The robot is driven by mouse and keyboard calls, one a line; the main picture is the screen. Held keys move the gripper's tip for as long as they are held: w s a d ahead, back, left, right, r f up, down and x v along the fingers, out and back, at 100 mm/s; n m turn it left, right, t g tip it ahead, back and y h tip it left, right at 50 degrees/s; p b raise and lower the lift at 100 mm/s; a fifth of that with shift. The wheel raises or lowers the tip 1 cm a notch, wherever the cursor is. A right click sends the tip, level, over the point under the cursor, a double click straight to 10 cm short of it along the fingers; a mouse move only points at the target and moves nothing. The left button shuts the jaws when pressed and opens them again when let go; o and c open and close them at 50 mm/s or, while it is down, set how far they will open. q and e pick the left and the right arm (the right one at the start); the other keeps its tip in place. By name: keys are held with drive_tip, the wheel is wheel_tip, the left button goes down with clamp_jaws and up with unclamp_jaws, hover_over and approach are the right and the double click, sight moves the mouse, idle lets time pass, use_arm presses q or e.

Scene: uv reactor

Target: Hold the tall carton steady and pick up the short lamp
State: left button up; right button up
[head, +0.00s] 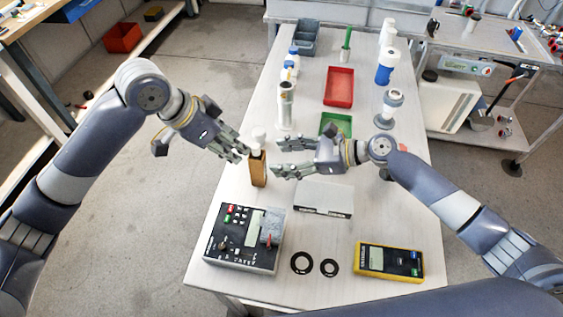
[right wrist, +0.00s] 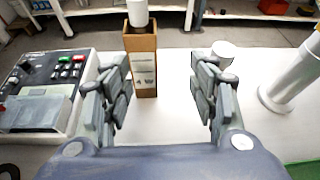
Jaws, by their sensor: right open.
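The tall brown carton (head: 258,171) stands upright on the table; it also shows in the right wrist view (right wrist: 144,68). A white cylinder, probably the short lamp (right wrist: 137,12), sticks up at its open top; its upper end is cut off there. My left gripper (head: 240,150) is just left of the carton's top; I cannot tell whether it touches or how far it is open. My right gripper (head: 285,158) is open and empty, to the right of the carton, its fingers pointing toward it. In the right wrist view the carton stands beyond the gap between the fingers (right wrist: 165,95).
A white-topped object (right wrist: 223,52) is partly behind a right finger. A tall white cylinder (head: 285,105) stands behind the carton. A control box (head: 243,240), white flat box (head: 323,198), two black rings and yellow meter (head: 390,262) lie nearer. Red (head: 339,86) and green trays lie farther back.

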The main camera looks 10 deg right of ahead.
sight(257, 168)
drive_tip(key=shift+s+a+f+g, duration=0.2)
drive_tip(key=shift+s+a+g, duration=0.1)
drive_tip(key=shift+s+a, duration=0.5)
drive_tip(key=x, duration=1)
drive_tip(key=shift+w+a, duration=0.1)
drive_tip(key=shift+a, duration=0.2)
drive_tip(key=shift+c, duration=0.3)
drive_tip(key=c, duration=1.1)
